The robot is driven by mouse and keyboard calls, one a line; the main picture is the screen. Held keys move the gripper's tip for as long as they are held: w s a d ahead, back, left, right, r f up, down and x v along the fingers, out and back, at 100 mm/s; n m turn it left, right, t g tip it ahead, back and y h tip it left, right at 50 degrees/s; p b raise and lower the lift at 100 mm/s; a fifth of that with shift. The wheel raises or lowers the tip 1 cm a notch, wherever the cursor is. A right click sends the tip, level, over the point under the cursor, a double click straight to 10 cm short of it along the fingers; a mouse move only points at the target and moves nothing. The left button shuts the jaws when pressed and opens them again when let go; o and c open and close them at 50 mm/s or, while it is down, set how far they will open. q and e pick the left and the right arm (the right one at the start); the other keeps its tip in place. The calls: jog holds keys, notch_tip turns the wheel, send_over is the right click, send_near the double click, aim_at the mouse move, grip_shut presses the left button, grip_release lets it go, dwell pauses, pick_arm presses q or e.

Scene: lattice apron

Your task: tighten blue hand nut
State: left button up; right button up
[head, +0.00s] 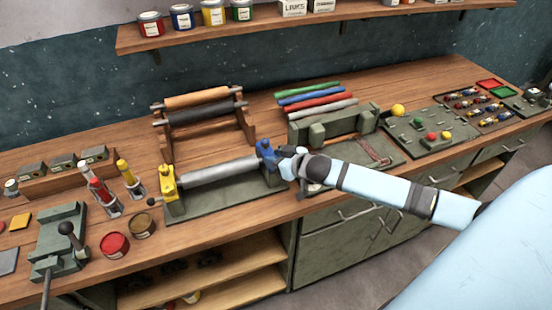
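A grey roller (218,171) lies between a yellow end block (168,184) and a blue end block (266,151) on a green base plate (225,199). The blue hand nut cannot be told apart from the blue block at this size. My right gripper (282,157) comes in from the right and is at the right side of the blue block, touching it or very close. Its fingers are dark and small here, and they hide that side of the block. Whether they are closed on anything cannot be seen. My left gripper is out of view.
A rack with an orange and a black roller (205,112) stands behind. Colored rods (315,98) lie on a green press-like unit to the right. Red (115,245) and brown tins, tool holders and a lever device (62,240) stand left. A shelf (300,32) runs above.

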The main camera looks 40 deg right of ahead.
jog(key=shift+a+r+m+h, duration=0.1)
jog(key=shift+a+m+h, duration=0.1)
jog(key=shift+m+h, duration=0.25)
dwell(0.5)
jog(key=shift+m+h+p, duration=0.25)
jog(key=shift+h+p, duration=0.05)
jog(key=shift+h, duration=0.05)
jog(key=shift+a+m+t+h, duration=0.15)
jog(key=shift+m+t+h, duration=0.15)
jog(key=shift+m+h, duration=1.8)
jog(key=shift+h, duration=0.2)
jog(key=shift+w+a+m+g+h+b, duration=0.1)
jog(key=shift+m+g+h+b, duration=0.4)
jog(key=shift+m+h+b, duration=0.55)
jog(key=shift+h, duration=0.25)
